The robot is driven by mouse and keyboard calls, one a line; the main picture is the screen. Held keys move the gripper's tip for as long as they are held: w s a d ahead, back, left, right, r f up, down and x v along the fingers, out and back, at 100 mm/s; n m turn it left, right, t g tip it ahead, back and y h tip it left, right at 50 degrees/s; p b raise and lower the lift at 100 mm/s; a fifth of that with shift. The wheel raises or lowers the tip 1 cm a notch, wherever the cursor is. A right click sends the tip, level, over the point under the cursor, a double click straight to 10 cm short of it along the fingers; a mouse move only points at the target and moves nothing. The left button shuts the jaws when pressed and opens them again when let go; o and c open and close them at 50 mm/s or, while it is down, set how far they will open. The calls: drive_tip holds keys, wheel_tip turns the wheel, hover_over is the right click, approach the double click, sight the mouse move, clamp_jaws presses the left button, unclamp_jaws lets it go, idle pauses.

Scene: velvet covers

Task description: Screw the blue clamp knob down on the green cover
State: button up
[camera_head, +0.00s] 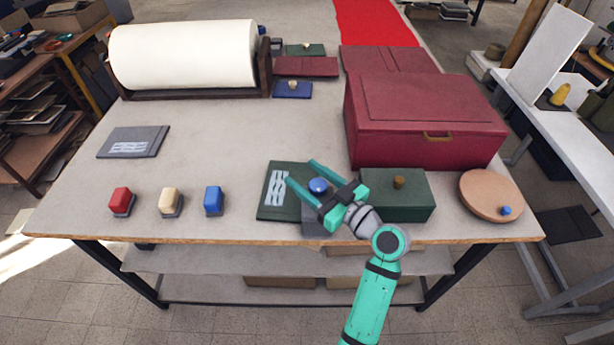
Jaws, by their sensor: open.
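The green cover (264,206) is a flat dark green panel with a pale blue-white pattern, lying near the table's front edge. My gripper (300,172) is over its right part, with its two teal fingers spread apart. A round blue knob (318,185) shows between the fingers, apparently on the cover or just above it. I cannot tell whether the fingers touch the knob. The gripper hides part of the cover and a grey block (313,228) at its lower right.
A green box (415,210) with a brown knob stands close to the right of my gripper, with a large red box (425,130) behind. A round wooden board (482,190) lies at right. Red (121,200), cream (171,200) and blue (213,198) blocks stand at left. The table's middle is clear.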

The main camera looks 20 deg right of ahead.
drive_tip(key=c, duration=1.1)
drive_tip(key=shift+o, duration=0.2)
